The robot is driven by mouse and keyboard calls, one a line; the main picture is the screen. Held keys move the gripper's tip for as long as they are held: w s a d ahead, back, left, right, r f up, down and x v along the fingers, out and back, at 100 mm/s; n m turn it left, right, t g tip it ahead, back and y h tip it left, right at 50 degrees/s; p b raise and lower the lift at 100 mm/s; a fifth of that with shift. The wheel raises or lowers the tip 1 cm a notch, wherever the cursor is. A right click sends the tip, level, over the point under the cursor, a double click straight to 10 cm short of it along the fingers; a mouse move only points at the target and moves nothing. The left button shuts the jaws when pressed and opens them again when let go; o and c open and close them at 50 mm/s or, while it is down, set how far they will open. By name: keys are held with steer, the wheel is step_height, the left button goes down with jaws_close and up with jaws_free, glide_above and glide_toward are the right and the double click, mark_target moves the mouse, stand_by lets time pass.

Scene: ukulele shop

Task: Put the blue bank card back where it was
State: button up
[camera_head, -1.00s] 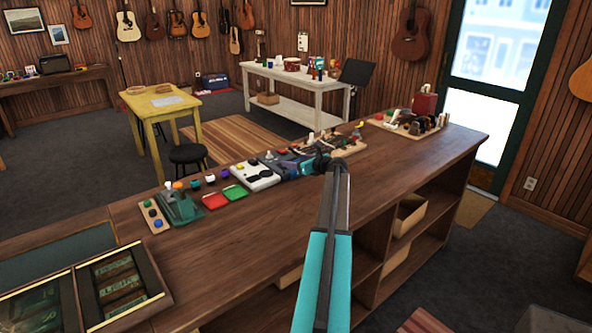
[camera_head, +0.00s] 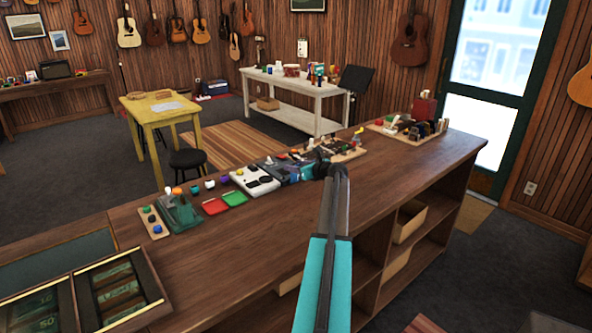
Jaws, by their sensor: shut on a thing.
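My arm reaches up from the bottom of the view over the wooden counter (camera_head: 385,190). My gripper (camera_head: 291,172) is at its far end, low over the row of small things along the counter's back edge. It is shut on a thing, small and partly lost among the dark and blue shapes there. I cannot make out the blue bank card's outline. A white device with dark round parts (camera_head: 254,180) lies just left of the gripper. A red pad (camera_head: 214,206) and a green pad (camera_head: 235,198) lie further left.
A green machine (camera_head: 179,212) and a small board with coloured knobs (camera_head: 152,220) stand further left. A banknote tray (camera_head: 118,290) is at front left. Wooden boards with small items (camera_head: 343,152) and a red box (camera_head: 424,107) stand right. The counter's front half is clear.

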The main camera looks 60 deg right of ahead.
steer(key=shift+r+b, duration=0.65)
steer(key=shift+r, duration=0.85)
steer(key=s+a+r+b, duration=0.1)
steer(key=s+a+b, duration=0.3)
steer(key=s+a, duration=0.5)
steer(key=shift+d+v, duration=0.35)
steer(key=shift+v, duration=1.6)
steer(key=shift+s+f, duration=0.2)
steer(key=shift+f, duration=0.05)
steer(key=shift+r, duration=0.15)
